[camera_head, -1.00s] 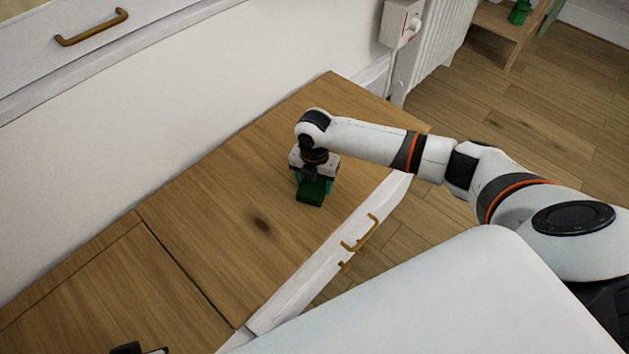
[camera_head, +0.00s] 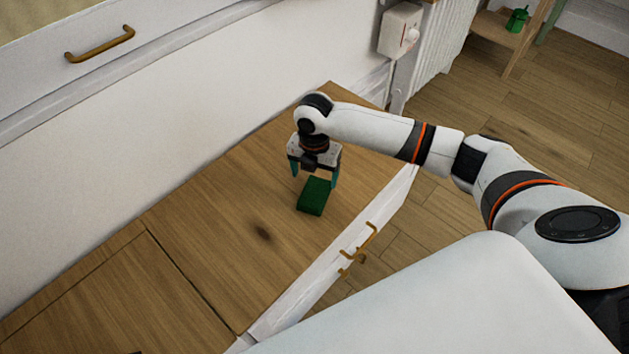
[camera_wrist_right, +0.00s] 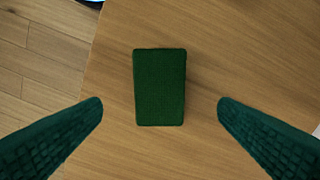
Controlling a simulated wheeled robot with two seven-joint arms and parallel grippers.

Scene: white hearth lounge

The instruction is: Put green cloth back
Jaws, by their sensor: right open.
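The green cloth (camera_head: 314,197), a small folded dark green block, lies flat on the wooden top of a low cabinet (camera_head: 230,235). It also shows in the right wrist view (camera_wrist_right: 160,87), whole and uncovered, between and beyond the fingertips. My right gripper (camera_head: 315,174) is open and empty, just above and behind the cloth in the head view. Its two teal fingers show apart in the right wrist view (camera_wrist_right: 160,108), one on each side, not touching the cloth. My left gripper is not in view.
The cabinet's white front has brass handles (camera_head: 360,238). A white wall and a drawer with a brass handle (camera_head: 100,44) stand behind. A small wooden shelf (camera_head: 505,38) with a green object (camera_head: 517,19) is at the upper right. The cabinet top around the cloth is clear.

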